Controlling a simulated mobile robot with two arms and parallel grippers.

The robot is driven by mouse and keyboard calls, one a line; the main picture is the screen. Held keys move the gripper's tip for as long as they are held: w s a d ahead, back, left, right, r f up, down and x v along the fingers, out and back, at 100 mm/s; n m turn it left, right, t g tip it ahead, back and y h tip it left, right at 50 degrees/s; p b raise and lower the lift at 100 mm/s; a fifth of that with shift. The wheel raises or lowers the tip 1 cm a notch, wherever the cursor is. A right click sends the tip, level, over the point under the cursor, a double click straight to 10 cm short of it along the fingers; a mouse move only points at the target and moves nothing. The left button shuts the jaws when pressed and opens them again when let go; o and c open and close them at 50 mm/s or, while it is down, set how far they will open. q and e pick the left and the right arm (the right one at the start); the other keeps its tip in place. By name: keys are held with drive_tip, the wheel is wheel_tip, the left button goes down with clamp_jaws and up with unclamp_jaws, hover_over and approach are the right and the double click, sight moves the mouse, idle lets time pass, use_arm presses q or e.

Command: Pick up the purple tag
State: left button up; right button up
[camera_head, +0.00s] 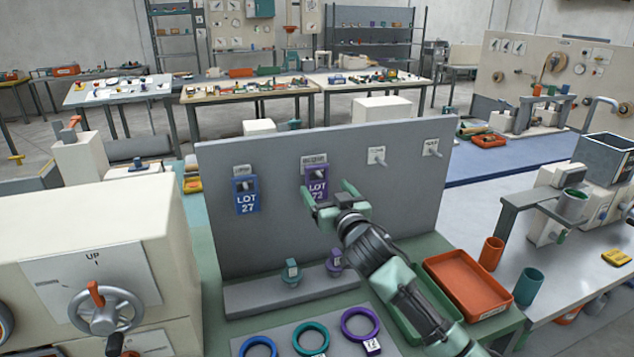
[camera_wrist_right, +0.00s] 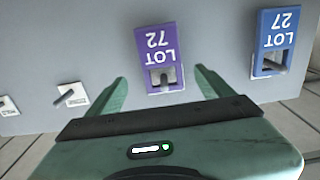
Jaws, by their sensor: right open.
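The purple tag (camera_head: 317,184), marked LOT 72, hangs on a peg on the grey upright panel in the head view. It also shows upside down in the right wrist view (camera_wrist_right: 160,50). My right gripper (camera_head: 327,193) is open in front of the panel at the tag. In the right wrist view its two fingers (camera_wrist_right: 162,88) stand on either side of the tag's peg end, apart from the tag. I cannot tell how far the fingertips are from the panel. My left gripper is not in view.
A blue tag (camera_head: 246,194), marked LOT 27, hangs to the left on the panel (camera_head: 400,200). Two empty pegs (camera_head: 377,156) are to the right. A teal and a purple spool piece stand on the ledge (camera_head: 250,300) below. Coloured rings (camera_head: 311,338) and an orange tray (camera_head: 468,284) lie in front.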

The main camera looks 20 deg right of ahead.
sight(320, 180)
drive_tip(key=w, duration=0.2)
drive_tip(key=w+p, duration=0.1)
drive_tip(key=w, duration=0.1)
drive_tip(key=shift+a+f, duration=0.1)
drive_tip(key=shift+a, duration=0.15)
drive_tip(key=c, duration=1.5)
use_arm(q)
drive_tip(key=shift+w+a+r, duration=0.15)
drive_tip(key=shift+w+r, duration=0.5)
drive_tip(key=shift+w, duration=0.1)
use_arm(e)
drive_tip(key=shift+r+b, duration=0.4)
drive_tip(key=shift+r, duration=0.15)
drive_tip(key=shift+s+r, duration=0.1)
drive_tip(key=shift+s, duration=0.1)
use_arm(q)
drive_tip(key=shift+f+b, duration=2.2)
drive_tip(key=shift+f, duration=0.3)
use_arm(e)
drive_tip(key=shift+s+d+r, duration=0.1)
drive_tip(key=shift+s+d, duration=0.1)
drive_tip(key=shift+s, duration=4.2)
drive_tip(key=shift+s+d, duration=0.15)
drive_tip(key=shift+s, duration=4.25)
